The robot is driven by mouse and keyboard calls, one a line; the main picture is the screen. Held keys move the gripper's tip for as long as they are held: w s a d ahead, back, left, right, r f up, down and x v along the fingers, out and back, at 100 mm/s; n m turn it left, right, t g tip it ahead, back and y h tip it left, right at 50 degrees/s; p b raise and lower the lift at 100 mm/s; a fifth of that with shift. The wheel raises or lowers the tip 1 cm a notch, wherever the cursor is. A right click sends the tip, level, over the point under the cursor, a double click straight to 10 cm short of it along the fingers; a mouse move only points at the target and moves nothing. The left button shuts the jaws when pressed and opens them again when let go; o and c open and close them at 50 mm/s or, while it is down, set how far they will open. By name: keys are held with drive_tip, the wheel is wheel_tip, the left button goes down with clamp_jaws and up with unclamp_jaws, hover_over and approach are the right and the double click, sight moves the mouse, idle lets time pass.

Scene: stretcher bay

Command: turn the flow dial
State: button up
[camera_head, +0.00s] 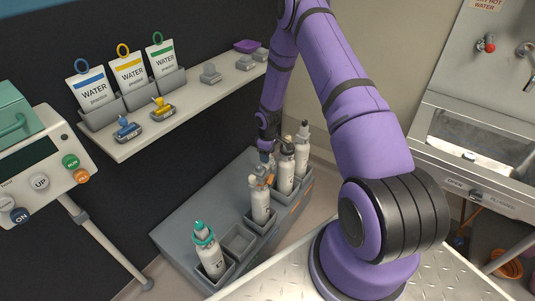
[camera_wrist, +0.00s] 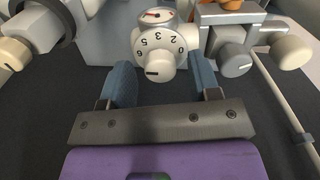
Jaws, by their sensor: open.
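The flow dial (camera_wrist: 160,62) is a pale round knob with a numbered face, below a small gauge (camera_wrist: 154,16) with a red needle in the wrist view. My gripper (camera_wrist: 163,78) is open, with one blue-grey finger on each side of the dial. Gaps show between the dial and both fingers; whether they are level with it in depth I cannot tell. In the head view my gripper (camera_head: 266,155) is low among the cylinders in the grey rack, and the dial cannot be made out there.
A cylinder with an orange-brown fitting (camera_head: 260,198) stands just in front of my gripper. White cylinders (camera_head: 285,170) stand close behind it to the right. A teal-topped cylinder (camera_head: 210,256) is at the rack's near end, beside an empty slot (camera_head: 238,242). Neighbouring knobs (camera_wrist: 235,60) flank the dial closely.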

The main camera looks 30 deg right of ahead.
wheel_tip(320, 180, up, 11)
idle(0.5)
drive_tip(key=shift+f, duration=0.1)
idle(0.3)
drive_tip(key=s+a+r+m+t+h, duration=0.1)
drive_tip(key=s+a+r, duration=0.2)
drive_tip(key=r, duration=0.8)
drive_tip(key=s+a+r+m+t, duration=0.1)
drive_tip(key=s+a+r, duration=0.15)
drive_tip(key=r, duration=0.85)
drive_tip(key=s+a+r+m+h, duration=0.15)
drive_tip(key=s+r, duration=0.25)
drive_tip(key=r, duration=0.7)
drive_tip(key=s+a+r+m+t, duration=0.1)
drive_tip(key=s+a+r, duration=0.1)
drive_tip(key=s, duration=0.6)
drive_tip(key=s+a+r+m+t+y, duration=0.1)
drive_tip(key=s+a+r, duration=0.2)
drive_tip(key=s+r, duration=0.2)
drive_tip(key=s+a+r+m+t+y, duration=0.1)
drive_tip(key=s+a+r, duration=0.2)
drive_tip(key=s, duration=0.9)
drive_tip(key=shift+a+r, duration=0.15)
drive_tip(key=shift+r, duration=0.5)
drive_tip(key=shift+y, duration=0.25)
